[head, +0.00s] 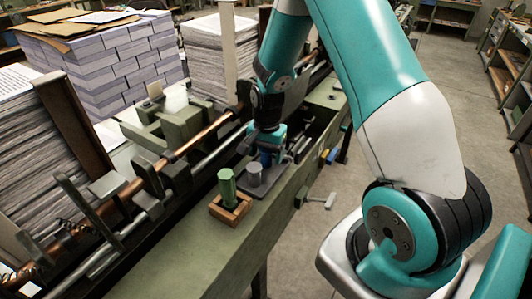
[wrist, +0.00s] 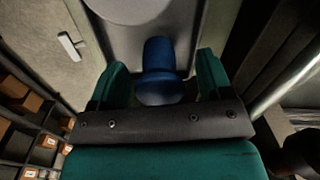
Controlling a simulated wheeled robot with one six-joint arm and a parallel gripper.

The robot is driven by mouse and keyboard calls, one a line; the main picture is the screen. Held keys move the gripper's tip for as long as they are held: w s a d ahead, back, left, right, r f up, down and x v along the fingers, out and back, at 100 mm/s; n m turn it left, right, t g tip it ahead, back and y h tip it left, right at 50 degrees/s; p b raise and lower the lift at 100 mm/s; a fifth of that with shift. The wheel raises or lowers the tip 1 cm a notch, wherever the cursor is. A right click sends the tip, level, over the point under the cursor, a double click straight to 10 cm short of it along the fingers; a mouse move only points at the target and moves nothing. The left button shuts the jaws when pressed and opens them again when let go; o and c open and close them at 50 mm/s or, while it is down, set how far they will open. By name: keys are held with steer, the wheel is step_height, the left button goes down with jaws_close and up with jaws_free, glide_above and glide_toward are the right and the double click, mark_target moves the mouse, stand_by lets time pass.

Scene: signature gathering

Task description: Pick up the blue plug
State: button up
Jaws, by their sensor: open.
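The blue plug (wrist: 158,68) stands between the two green fingers of my gripper (wrist: 162,62) in the wrist view, with a visible gap on each side. My gripper is open around it. In the head view my gripper (head: 268,138) is low over the dark tray (head: 262,196), and a little of the blue plug (head: 265,159) shows beneath it. The rest of the plug is hidden by my gripper there.
A grey cylinder (head: 254,174) stands on the tray close in front of the plug. A green cylinder (head: 227,184) stands in a wooden holder (head: 231,210). A copper-coloured rod (head: 197,140) and machine parts run behind; paper stacks (head: 120,60) stand beyond.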

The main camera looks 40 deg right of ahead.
steer(key=shift+f, duration=0.25)
steer(key=c, duration=1)
steer(key=shift+r, duration=0.1)
